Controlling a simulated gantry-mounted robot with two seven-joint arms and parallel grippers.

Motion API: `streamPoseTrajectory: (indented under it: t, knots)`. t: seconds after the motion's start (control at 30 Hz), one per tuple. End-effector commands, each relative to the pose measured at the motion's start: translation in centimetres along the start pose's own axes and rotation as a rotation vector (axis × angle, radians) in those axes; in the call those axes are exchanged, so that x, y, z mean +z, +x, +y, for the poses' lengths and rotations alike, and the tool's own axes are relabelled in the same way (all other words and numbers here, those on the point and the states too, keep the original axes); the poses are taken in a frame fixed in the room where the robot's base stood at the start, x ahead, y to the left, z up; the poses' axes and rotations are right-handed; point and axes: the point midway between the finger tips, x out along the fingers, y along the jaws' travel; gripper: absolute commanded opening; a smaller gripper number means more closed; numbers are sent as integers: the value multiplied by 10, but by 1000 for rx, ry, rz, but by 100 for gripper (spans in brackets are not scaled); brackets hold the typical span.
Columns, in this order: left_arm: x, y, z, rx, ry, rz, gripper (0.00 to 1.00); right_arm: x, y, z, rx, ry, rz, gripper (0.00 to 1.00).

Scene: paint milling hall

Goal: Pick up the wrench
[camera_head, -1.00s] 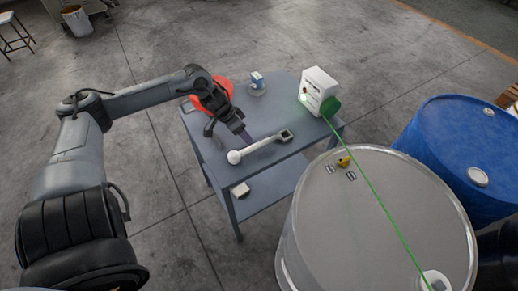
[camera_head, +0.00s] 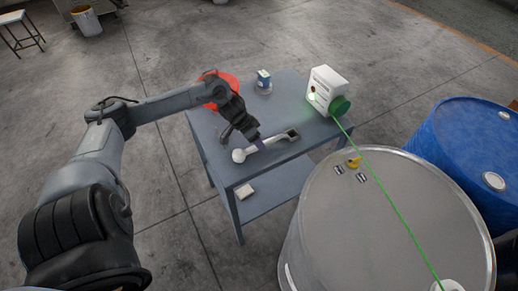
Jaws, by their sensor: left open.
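The wrench (camera_head: 276,141) lies on the blue-grey table (camera_head: 219,173). It has a pale handle with a round white end at the left and a dark squarish head at the right. My left gripper (camera_head: 257,146) is open and reaches down from above to the middle of the handle, hiding part of it. I cannot tell whether the fingers touch the handle. My right gripper is out of view.
A red round object (camera_head: 213,76) is partly hidden behind my left arm. A grey drum (camera_head: 390,215) and a blue drum (camera_head: 470,135) stand at right.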

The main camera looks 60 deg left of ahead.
Motion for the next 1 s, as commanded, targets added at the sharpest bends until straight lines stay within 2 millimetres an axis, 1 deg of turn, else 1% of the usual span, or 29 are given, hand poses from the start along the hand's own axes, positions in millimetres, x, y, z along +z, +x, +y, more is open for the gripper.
streamPoseTrajectory:
  t: [0.03, 0.1, 0.2, 0.47, 0.5, 0.57, 0.8, 0.87, 1.0]
  knots:
    - [0, 8, 0, 3, -1, 3, 56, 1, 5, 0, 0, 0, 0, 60]
    - [0, 15, 0, 1, 0, 2, 56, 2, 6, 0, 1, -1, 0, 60]
    - [0, 20, 0, 0, 0, 2, 56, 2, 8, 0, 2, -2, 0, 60]
    - [0, 22, 0, 0, 1, -1, 56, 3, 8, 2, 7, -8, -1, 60]
    - [0, 22, 0, 0, 1, -1, 54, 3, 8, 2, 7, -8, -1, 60]
    - [0, 22, 0, -1, 1, -1, 45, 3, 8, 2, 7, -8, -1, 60]
    - [0, 22, 0, -1, 1, -1, 8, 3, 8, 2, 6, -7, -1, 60]
    - [0, 22, 0, -1, 1, -1, 0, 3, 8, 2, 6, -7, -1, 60]
    - [0, 22, 0, -1, 1, 1, 0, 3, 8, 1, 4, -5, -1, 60]
